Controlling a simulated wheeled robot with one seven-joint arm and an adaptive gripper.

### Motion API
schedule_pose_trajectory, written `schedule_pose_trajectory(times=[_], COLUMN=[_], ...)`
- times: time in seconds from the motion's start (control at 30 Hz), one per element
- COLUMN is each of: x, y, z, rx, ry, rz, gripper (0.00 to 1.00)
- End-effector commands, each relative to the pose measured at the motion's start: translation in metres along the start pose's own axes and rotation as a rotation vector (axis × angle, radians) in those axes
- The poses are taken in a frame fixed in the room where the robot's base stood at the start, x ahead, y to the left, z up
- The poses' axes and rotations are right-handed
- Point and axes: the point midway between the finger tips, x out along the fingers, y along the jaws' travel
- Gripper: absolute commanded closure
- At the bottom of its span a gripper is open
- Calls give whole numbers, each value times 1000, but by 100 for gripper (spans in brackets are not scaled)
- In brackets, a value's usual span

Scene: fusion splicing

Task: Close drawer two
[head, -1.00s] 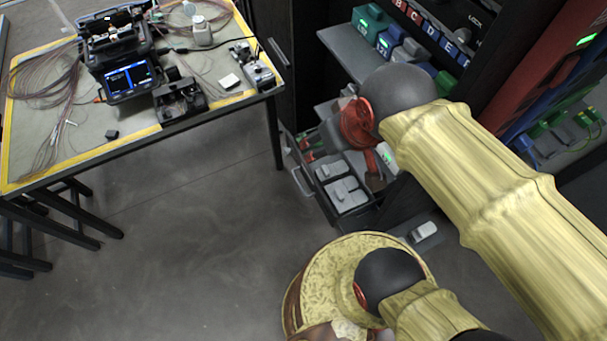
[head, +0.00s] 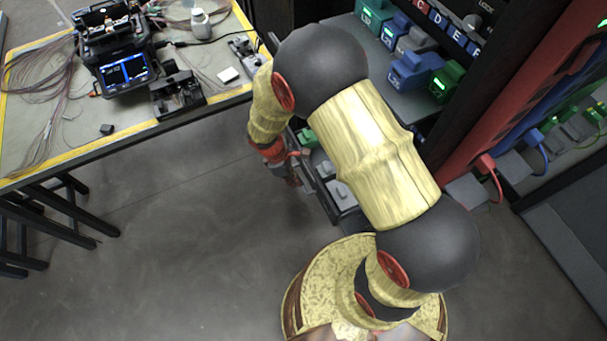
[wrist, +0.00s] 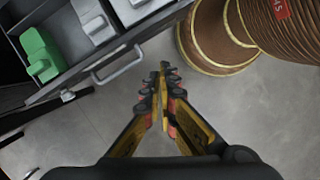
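A drawer (head: 341,196) is pulled out of the dark cabinet, partly hidden by my arm in the head view. In the wrist view the drawer (wrist: 72,76) shows dark walls, a grey bar handle (wrist: 118,66), a green block (wrist: 42,54) and light grey pieces in its compartments. I cannot read a number on it. My gripper (wrist: 164,70) has its fingertips together with nothing between them. It is outside the drawer front, to the right of the handle in the wrist view and apart from it. In the head view my gripper (head: 293,181) is small, at the drawer's front side.
A workbench (head: 150,128) with a splicing machine (head: 122,70) stands left of the drawer. Shelves with coloured modules (head: 415,72) rise above it at the right. Red and blue panels (head: 490,135) stand further right. The grey floor (head: 200,240) before the drawer is clear.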

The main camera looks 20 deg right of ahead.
Motion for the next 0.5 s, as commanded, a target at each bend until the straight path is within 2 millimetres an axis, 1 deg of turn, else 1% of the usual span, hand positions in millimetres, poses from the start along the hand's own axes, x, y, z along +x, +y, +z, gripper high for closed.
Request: schedule_pose_trajectory(times=[0.03, 0.07, 0.1, 0.2, 0.33, 0.5], x=[10, 11, 10, 1, 0, 5], y=[10, 17, 28, 49, 54, 55], z=[-8, -12, -18, -30, -34, -35], rx=[-78, -126, -183, -306, -414, -459], ry=[4, 10, 20, 39, 43, 43], rz=[20, 36, 62, 119, 142, 145], gripper=[100, 100, 100, 100, 100, 100])
